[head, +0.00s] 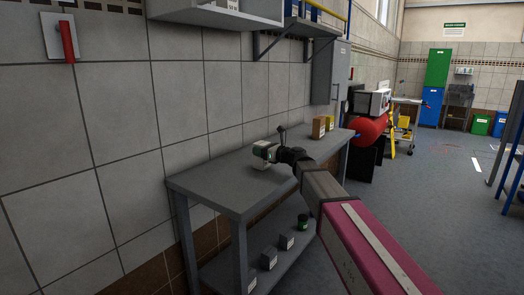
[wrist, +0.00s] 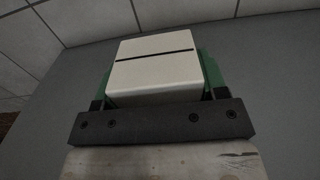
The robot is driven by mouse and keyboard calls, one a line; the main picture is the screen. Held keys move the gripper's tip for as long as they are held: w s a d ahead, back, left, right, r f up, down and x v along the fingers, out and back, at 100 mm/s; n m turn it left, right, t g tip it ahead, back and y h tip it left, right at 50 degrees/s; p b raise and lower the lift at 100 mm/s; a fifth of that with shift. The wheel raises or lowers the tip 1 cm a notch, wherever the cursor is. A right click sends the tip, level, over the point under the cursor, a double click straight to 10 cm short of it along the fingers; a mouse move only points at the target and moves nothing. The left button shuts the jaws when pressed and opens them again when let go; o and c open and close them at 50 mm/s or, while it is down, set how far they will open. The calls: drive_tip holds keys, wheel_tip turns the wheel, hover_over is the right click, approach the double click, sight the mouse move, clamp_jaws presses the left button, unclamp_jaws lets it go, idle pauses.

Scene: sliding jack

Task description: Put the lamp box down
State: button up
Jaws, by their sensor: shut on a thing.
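The lamp box, a white box with a thin black line across its top, is in my gripper in the wrist view (wrist: 150,88). Green fingers flank it on both sides. In the head view the lamp box (head: 262,164) shows small and pale under my gripper (head: 267,152), at the grey workbench (head: 215,180). My gripper is shut on the lamp box. The box looks upright and at or just above the bench top; I cannot tell if it touches. Its underside is hidden.
Brown and yellow boxes (head: 319,127) stand at the bench's far end. The bench top around the lamp box is clear. Several grey boxes (head: 269,259) and a green can (head: 303,223) sit on the lower shelf. A tiled wall (head: 110,110) runs behind; a shelf (head: 222,14) hangs above.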

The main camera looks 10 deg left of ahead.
drive_tip(key=shift+f, duration=0.1)
drive_tip(key=o, duration=1)
drive_tip(key=shift+s+d, duration=0.1)
drive_tip(key=shift+d, duration=0.15)
drive_tip(key=v, duration=1.1)
drive_tip(key=shift+s+d, duration=0.1)
drive_tip(key=shift+d, duration=0.1)
